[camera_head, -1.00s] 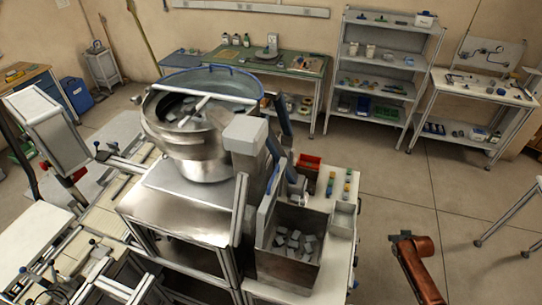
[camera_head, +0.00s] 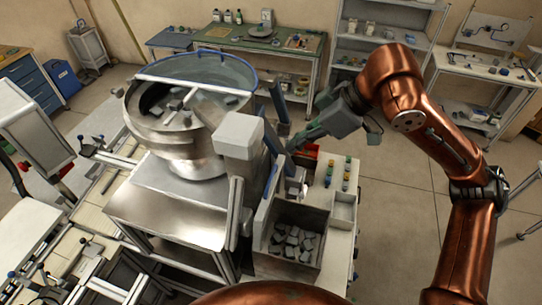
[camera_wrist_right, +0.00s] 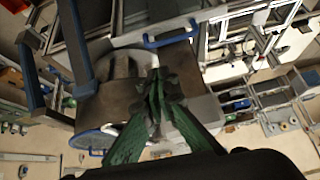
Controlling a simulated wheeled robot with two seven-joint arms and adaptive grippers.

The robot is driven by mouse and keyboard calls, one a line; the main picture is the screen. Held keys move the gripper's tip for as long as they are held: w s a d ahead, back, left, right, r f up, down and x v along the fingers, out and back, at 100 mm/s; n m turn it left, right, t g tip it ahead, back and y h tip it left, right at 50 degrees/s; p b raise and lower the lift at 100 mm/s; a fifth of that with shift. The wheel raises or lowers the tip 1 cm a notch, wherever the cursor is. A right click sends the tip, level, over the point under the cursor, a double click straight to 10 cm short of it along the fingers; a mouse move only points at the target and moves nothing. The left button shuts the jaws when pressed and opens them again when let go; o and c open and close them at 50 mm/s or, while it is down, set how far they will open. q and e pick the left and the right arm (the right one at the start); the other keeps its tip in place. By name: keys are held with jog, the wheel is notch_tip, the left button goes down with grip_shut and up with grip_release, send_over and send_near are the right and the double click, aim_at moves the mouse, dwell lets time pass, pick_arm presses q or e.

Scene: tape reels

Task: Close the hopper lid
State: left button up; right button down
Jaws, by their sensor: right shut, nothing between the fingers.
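An open metal bin (camera_head: 318,216) with several grey blocks in it stands right of the bowl machine; I take it for the hopper. A light grey panel (camera_head: 264,203) stands upright along its left side; whether it is the lid I cannot tell. My right gripper (camera_head: 294,147) reaches in from the right, above and behind the bin, near blue inclined bars (camera_head: 277,106). Its fingers look closed and empty, apart from the bin. In the right wrist view the green-tinted fingers (camera_wrist_right: 157,77) meet in front of grey machine parts. My left gripper is not in view.
A round steel bowl (camera_head: 160,140) with a blue rim stands left of the bin. A grey box-shaped housing (camera_head: 238,134) rises between them. A red tray (camera_head: 308,152) and small coloured pieces (camera_head: 346,175) lie near my right gripper. Open floor (camera_head: 395,215) is at the right.

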aim_at(273, 170)
jog(key=p+x, duration=0.1)
jog(key=x, duration=0.5)
jog(key=s+p+x, duration=0.1)
jog(key=x, duration=0.2)
jog(key=shift+a+p, duration=0.1)
jog(key=shift+p, duration=0.2)
jog(key=shift+w+a+f, duration=0.15)
jog(key=shift+a+f, duration=0.1)
jog(key=shift+f, duration=0.15)
jog(key=shift+d, duration=0.1)
